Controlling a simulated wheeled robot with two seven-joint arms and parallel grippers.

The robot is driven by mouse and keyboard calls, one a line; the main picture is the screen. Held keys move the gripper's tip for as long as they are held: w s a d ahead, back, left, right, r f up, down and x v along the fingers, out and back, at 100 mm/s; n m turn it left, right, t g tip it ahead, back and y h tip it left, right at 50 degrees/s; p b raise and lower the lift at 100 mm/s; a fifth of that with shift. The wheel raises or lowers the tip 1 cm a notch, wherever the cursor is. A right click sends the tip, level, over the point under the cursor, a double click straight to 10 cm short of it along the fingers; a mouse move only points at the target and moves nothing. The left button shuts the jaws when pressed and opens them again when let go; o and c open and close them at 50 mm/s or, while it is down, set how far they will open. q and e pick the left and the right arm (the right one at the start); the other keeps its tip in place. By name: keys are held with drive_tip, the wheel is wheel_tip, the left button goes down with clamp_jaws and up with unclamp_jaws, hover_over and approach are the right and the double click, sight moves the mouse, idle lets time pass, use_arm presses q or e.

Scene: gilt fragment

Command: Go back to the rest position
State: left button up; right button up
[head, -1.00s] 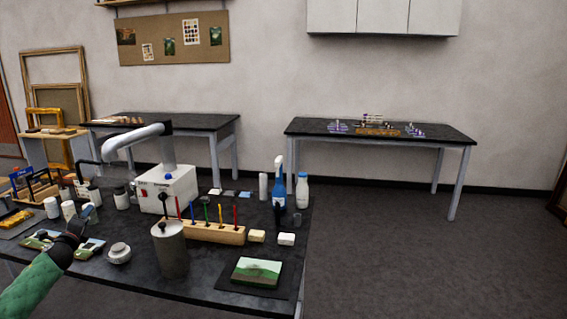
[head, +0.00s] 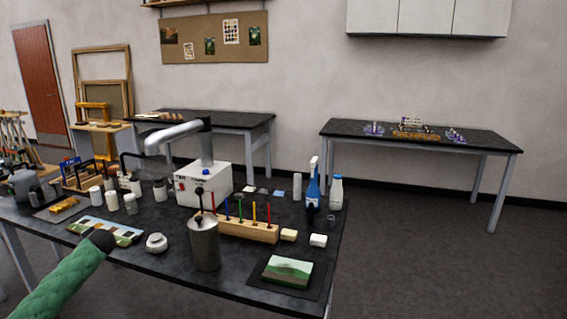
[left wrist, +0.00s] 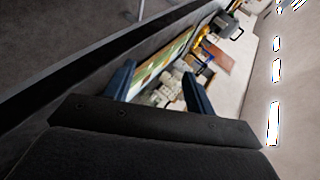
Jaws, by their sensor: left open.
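My left arm, in a green sleeve, comes in from the lower left of the head view and ends in a dark wrist in front of the long painted panel (head: 122,232). The fingers do not show clearly there. In the left wrist view my left gripper (left wrist: 160,88) has its two blue fingers apart, with nothing held between them. The painted panel (left wrist: 165,62) and the bench items show beyond the fingers, at a distance and tilted. My right gripper is in neither view.
The black workbench (head: 150,275) holds a white fume-arm box (head: 203,187), a grey canister (head: 204,245), a wooden tool block (head: 245,228), a blue spray bottle (head: 313,190), a white bottle (head: 336,193) and a small landscape painting (head: 287,270). Open floor (head: 430,270) lies to the right.

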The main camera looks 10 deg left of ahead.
use_arm(q)
drive_tip(key=s+d+f+g+h, duration=0.1)
drive_tip(key=s+d+f+h, duration=0.1)
drive_tip(key=s+d+f, duration=0.7)
drive_tip(key=s+d+f+g+h, duration=0.1)
drive_tip(key=s+d+f+h, duration=0.15)
drive_tip(key=d+f, duration=1.1)
drive_tip(key=s+d+f+g+h, duration=0.1)
drive_tip(key=s+d+f, duration=0.5)
drive_tip(key=d+f, duration=0.55)
drive_tip(key=s+d+f+h, duration=0.1)
drive_tip(key=s+d+h, duration=0.1)
drive_tip(key=s+d, duration=0.6)
drive_tip(key=s+d+f+g+h, duration=0.1)
drive_tip(key=s+d+h, duration=0.1)
drive_tip(key=s+d, duration=0.7)
drive_tip(key=s+d+f+g+h, duration=0.1)
drive_tip(key=s+d, duration=0.7)
drive_tip(key=d, duration=1.2)
drive_tip(key=shift+s+f+n+h, duration=0.15)
drive_tip(key=shift+f+n+h, duration=0.15)
drive_tip(key=shift+f+h, duration=0.25)
drive_tip(key=shift+r, duration=0.1)
